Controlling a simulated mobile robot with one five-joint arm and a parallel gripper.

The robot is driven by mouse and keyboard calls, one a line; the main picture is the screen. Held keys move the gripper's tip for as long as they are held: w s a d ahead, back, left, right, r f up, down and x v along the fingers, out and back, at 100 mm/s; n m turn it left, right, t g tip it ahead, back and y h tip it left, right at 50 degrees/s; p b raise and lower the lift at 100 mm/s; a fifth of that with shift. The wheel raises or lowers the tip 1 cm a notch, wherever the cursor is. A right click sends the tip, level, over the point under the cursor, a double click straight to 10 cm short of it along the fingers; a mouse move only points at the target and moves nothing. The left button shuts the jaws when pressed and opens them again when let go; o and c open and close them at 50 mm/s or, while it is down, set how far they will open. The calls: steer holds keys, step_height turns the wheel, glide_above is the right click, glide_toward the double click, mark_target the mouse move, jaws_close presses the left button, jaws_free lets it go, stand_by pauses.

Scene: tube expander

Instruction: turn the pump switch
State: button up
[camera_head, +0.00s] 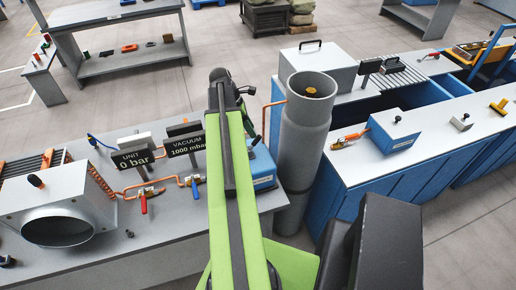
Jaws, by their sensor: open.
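No part is clearly marked as the pump switch. A blue box (263,168) with a pale label stands on the left bench, partly hidden behind my green arm. A dark part shows at its top near the arm. Another blue box (394,132) with a grey top and a small black knob stands on the right bench. My gripper (243,92) is at the far end of my raised arm, small and dark, left of the grey cylinder. It is open, and nothing shows held in it. I cannot tell its exact distance from the blue box.
The tall grey cylinder (300,135) stands right of my arm. Displays reading 0 bar (134,160) and 1000 mbar (187,145) stand on the left bench, with red (143,204) and blue (195,190) valve handles. A grey duct housing (60,215) is at the left.

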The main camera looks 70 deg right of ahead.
mark_target(257, 140)
steer(key=b+x, duration=0.5)
steer(key=x, duration=0.2)
steer(key=shift+s+f, duration=0.1)
steer(key=shift+c, duration=0.2)
jaws_close()
stand_by(1.0)
